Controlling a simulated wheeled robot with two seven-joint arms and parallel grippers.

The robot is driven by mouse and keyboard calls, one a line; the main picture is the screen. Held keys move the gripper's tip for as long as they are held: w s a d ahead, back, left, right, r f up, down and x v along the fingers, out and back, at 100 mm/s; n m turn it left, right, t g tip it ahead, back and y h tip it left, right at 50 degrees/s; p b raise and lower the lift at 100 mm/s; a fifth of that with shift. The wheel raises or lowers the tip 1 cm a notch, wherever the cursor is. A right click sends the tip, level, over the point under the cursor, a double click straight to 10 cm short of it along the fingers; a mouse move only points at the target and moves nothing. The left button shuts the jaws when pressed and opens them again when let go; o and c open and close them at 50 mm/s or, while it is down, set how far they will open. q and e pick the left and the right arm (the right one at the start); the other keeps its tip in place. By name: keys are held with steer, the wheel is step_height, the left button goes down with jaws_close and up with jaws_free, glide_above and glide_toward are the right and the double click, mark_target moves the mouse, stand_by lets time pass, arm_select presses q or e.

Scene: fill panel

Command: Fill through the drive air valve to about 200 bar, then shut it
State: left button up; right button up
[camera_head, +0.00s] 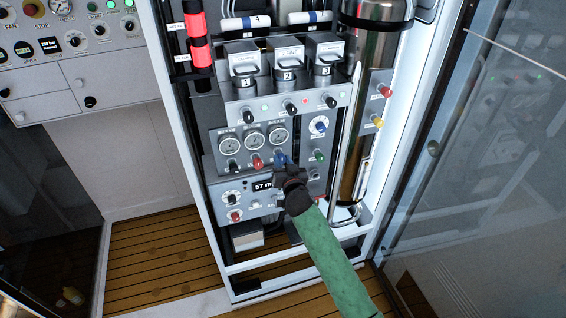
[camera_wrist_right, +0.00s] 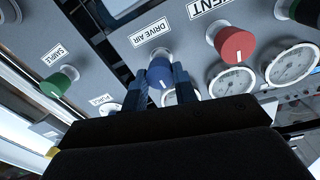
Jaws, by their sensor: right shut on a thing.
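The blue drive air knob (camera_head: 281,158) is at the right end of a row of knobs under three round gauges on the grey panel. It also shows in the wrist view (camera_wrist_right: 161,98), beside its "DRIVE AIR" label (camera_wrist_right: 151,33). My right gripper (camera_head: 285,168), on the green-sleeved arm, is shut on this knob, with a finger on each side. The rightmost gauge (camera_head: 278,136) is above the knob in the head view; its needle is too small to read. My left gripper is not in view.
A red knob (camera_head: 257,163) is close left of the blue one, and a green knob (camera_head: 319,155) is to the right. A steel cylinder (camera_head: 362,110) stands right of the panel. A glass door (camera_head: 480,170) is farther right.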

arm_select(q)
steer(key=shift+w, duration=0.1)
arm_select(e)
steer(key=shift+n+b, duration=0.3)
steer(key=shift+n, duration=0.5)
steer(key=n, duration=0.2)
steer(key=shift+f+n+b, duration=0.1)
steer(key=shift+n+b, duration=0.25)
steer(key=shift+n, duration=0.05)
steer(key=n, duration=0.2)
steer(key=shift+n, duration=0.3)
steer(key=shift+n+b, duration=0.4)
steer(key=shift+n, duration=0.8)
steer(key=shift+a+n, duration=0.1)
steer(key=shift+n, duration=0.7)
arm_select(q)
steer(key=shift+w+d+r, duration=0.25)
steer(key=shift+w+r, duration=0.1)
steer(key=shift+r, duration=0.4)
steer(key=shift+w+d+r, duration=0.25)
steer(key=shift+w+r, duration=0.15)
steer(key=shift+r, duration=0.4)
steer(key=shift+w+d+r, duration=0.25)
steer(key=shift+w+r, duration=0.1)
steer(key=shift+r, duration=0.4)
arm_select(e)
steer(key=shift+n+y, duration=0.4)
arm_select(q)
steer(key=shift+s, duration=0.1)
